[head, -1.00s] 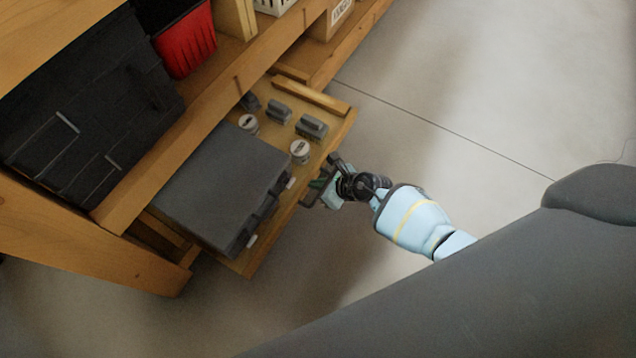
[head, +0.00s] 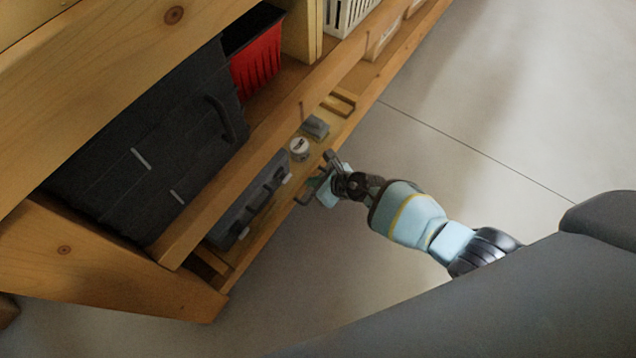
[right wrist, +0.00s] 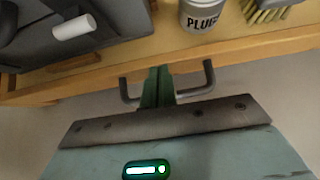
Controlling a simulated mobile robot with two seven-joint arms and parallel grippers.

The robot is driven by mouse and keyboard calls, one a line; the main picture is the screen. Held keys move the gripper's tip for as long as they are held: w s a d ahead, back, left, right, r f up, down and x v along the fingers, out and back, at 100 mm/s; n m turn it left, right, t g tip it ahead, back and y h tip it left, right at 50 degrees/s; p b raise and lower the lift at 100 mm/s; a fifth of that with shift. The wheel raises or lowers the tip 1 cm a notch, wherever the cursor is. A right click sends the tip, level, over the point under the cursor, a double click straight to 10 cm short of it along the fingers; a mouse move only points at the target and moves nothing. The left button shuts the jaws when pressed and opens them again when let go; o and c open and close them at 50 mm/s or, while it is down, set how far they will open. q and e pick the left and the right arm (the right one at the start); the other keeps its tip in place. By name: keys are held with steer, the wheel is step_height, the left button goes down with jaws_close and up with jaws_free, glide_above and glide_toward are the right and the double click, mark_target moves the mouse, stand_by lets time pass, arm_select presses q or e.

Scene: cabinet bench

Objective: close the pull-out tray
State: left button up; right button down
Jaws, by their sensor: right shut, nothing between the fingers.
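The pull-out tray (head: 268,236) is a wooden tray low in the bench, sticking out a little from under the shelf above it. A grey case (head: 243,205), a white tin (head: 299,149) and a grey brush-like block (head: 316,127) stand on it, partly hidden by the shelf. My right gripper (head: 322,180) is shut and empty at the tray's front edge, by its dark handle (head: 305,197). In the right wrist view the shut fingers (right wrist: 158,84) point at the tray front between the two ends of the handle (right wrist: 209,76). My left gripper is out of view.
The shelf above holds a black case (head: 150,150), a red bin (head: 256,72) and a white basket (head: 347,14). The floor (head: 480,110) to the right is clear.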

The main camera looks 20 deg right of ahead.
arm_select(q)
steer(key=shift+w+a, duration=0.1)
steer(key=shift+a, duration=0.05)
arm_select(e)
steer(key=shift+w+a+r, duration=0.15)
steer(key=shift+w+a, duration=0.1)
steer(key=shift+w, duration=0.15)
steer(key=shift+r, duration=0.1)
